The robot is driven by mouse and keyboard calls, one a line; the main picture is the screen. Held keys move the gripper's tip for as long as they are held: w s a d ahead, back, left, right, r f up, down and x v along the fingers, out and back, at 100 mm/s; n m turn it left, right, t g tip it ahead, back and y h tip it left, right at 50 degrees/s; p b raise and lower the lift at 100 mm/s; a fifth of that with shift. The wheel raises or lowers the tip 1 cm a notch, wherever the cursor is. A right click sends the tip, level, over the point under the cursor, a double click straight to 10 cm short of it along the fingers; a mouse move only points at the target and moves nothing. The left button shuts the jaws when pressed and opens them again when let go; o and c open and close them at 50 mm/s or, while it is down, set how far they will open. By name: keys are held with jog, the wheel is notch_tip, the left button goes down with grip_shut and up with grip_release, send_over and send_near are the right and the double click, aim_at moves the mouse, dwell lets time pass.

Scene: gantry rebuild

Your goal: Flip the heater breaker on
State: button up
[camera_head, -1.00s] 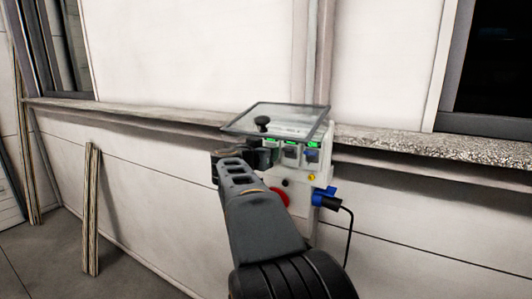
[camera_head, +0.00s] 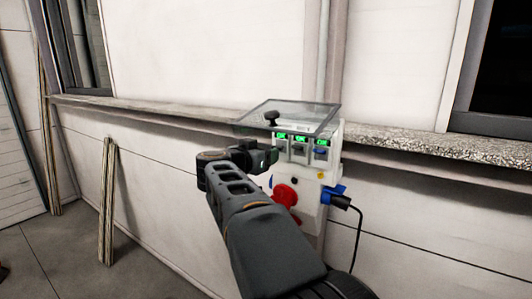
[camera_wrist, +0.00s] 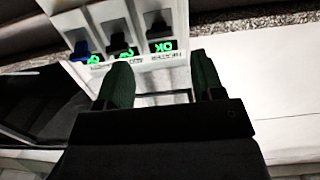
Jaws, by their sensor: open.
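A white breaker box (camera_head: 311,190) is on the wall with its clear lid (camera_head: 290,116) raised. Three breakers sit in a row under green labels reading OK: a left one, partly hidden by my gripper, a middle one (camera_head: 300,153) and a blue one (camera_head: 320,154). In the wrist view the row is upside down: blue switch (camera_wrist: 80,50), black switch (camera_wrist: 118,43), black switch (camera_wrist: 158,30). Small lettering beside the last is too unclear to read surely. My gripper (camera_head: 270,157) is open and empty at the box's left side; its fingers (camera_wrist: 163,70) point toward the breakers, apparently apart from them.
A blue plug (camera_head: 335,196) with a black cable sticks out at the lower right. A stone ledge (camera_head: 400,145) runs along the wall behind. Planks (camera_head: 107,200) lean on the wall at left.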

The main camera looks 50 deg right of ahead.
jog(key=shift+s+a, duration=0.15)
jog(key=shift+a, duration=0.3)
